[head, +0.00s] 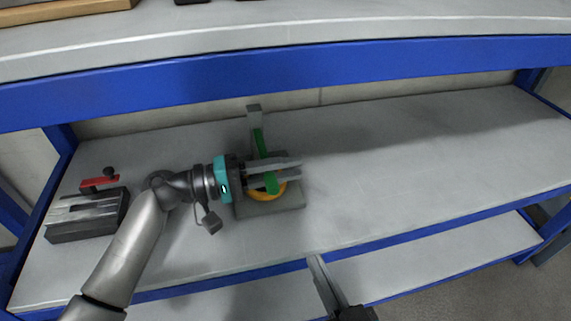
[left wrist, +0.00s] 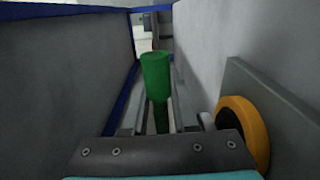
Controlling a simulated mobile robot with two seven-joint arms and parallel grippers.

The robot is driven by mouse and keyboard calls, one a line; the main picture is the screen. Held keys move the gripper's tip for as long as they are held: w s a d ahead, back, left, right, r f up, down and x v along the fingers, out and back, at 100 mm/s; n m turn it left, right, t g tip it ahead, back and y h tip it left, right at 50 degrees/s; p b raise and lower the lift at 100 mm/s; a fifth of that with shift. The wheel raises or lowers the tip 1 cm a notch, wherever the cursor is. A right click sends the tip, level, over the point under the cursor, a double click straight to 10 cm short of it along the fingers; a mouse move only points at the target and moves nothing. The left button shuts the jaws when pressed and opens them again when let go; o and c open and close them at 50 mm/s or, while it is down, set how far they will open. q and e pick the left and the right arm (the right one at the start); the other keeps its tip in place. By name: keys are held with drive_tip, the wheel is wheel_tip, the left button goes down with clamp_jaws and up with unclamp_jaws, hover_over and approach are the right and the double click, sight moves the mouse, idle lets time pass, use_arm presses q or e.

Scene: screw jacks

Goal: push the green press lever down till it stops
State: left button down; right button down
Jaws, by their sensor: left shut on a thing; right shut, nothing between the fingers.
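My right gripper (head: 319,270) is shut and empty, low at the front edge.
A grey vice-like device (head: 87,219) with a red lever (head: 99,183) stands at the left of the worktop. The worktop right of the press is clear. A blue beam (head: 300,73) and an upper shelf run across the top.

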use_arm(q)
drive_tip(key=shift+w+a+f+m, duration=0.1)
drive_tip(key=shift+w+f+m, duration=0.05)
drive_tip(key=shift+f+m, duration=0.95)
drive_tip(key=shift+f, duration=0.65)
drive_tip(key=c, duration=0.7)
unclamp_jaws()
drive_tip(key=shift+r, duration=0.1)
drive_tip(key=shift+a, duration=0.1)
